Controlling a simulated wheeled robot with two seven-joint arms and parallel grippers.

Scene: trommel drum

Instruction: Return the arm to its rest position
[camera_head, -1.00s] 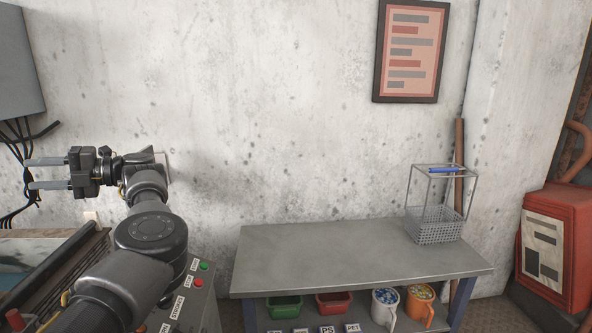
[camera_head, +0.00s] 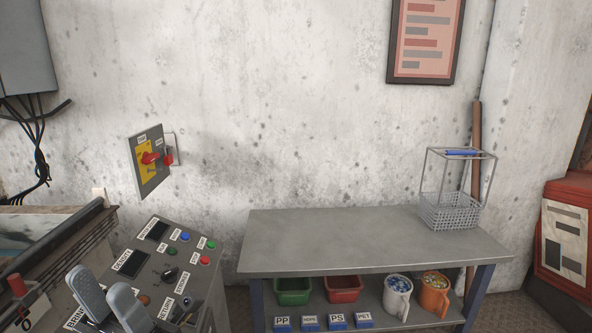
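My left gripper (camera_head: 98,283) shows at the bottom left. Only its two grey fingers are in the picture, pointing up and forward with a gap between them. It is open, and I see nothing held in it. The fingers overlap the left part of the sloped control panel (camera_head: 195,282); I cannot tell how far above it they are. The rest of my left arm is outside the view. My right gripper is not in view.
A switch box (camera_head: 148,178) with a red knob on yellow is on the wall. A grey table (camera_head: 350,245) carries a wire basket (camera_head: 450,211); bins and mugs stand on its lower shelf. A belt-like trough (camera_head: 60,250) lies left. The tabletop's left and middle are clear.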

